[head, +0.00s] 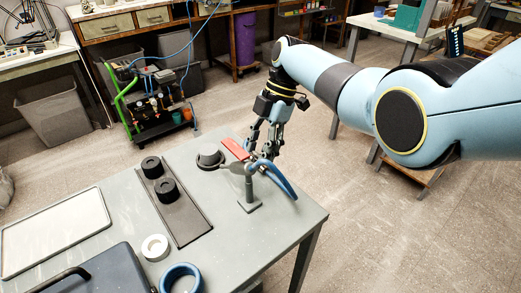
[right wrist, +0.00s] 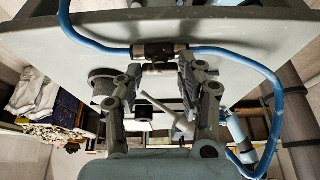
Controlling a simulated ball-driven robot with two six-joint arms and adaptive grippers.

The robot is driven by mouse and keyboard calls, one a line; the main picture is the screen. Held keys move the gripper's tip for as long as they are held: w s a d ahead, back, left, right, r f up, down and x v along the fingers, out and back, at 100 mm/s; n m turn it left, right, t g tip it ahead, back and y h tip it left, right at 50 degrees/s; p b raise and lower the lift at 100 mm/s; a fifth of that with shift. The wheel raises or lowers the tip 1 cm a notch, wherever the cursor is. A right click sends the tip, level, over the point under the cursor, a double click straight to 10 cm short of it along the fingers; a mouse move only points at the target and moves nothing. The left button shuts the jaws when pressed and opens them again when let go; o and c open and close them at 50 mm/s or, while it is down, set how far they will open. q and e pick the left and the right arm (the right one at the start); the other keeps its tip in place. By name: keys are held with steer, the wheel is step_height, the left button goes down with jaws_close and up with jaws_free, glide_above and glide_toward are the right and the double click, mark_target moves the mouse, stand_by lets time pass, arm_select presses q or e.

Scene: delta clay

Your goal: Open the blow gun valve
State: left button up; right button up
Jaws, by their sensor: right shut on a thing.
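In the right wrist view the dark valve body (right wrist: 160,50) lies across the top with the hose (right wrist: 100,45) running to both sides. The exact contact is partly hidden, and I cannot make out the lever in the wrist view. My left gripper is not in view.
The grey table (head: 110,170) also holds a dark rail (head: 183,214) with two black cylinders, a white tape roll (head: 155,247), a blue ring (head: 181,278), a pale tray (head: 50,232) and a dark case (head: 90,275). A compressor cart (head: 155,95) stands behind.

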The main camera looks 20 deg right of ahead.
stand_by(0.4)
steer(key=o, duration=1.2)
steer(key=shift+c, duration=0.2)
steer(key=v, duration=1.2)
steer(key=shift+f, duration=0.15)
